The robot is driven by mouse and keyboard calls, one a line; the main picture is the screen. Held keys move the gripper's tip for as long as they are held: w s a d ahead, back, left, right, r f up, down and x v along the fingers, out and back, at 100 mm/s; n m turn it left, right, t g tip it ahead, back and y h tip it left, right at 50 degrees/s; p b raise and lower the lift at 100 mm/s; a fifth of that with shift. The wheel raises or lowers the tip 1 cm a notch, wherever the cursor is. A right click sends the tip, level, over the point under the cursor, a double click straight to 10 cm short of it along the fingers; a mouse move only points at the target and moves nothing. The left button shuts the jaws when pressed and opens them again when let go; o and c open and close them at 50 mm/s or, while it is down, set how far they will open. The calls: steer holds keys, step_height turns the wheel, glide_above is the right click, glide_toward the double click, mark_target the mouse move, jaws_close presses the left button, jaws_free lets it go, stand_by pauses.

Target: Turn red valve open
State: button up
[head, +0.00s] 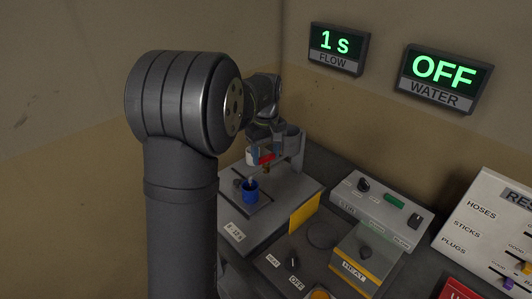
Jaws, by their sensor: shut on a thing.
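The red valve (267,158) sits at the dispensing stand on the left, with a small copper-coloured spout (267,169) under it. My gripper (262,155) is at the valve and shut on it; the fingers are small in the picture and hide part of the handle. How far the handle is turned cannot be told. A blue cup (250,193) stands on the platform below and a little left of the valve. The water display (443,75) reads OFF, and the flow display (337,47) reads 1 s.
A stir unit (380,205) with knobs and a heat unit (362,258) stand right of the platform (235,222). A white labelled board (490,215) is at far right. Walls close off the back and left.

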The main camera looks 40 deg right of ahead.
mark_target(266, 156)
steer(key=shift+r+n, duration=0.1)
steer(key=shift+n, duration=1.1)
steer(key=o, duration=1)
step_height(266, 156, up, 4)
steer(key=shift+r, duration=0.15)
steer(key=s+r, duration=0.2)
steer(key=s, duration=0.2)
steer(key=s+r, duration=0.2)
steer(key=s, duration=0.1)
steer(key=s+d+r, duration=0.1)
steer(key=s+r, duration=0.1)
steer(key=s, duration=0.2)
steer(key=shift+s+r, duration=0.3)
steer(key=shift+r, duration=0.05)
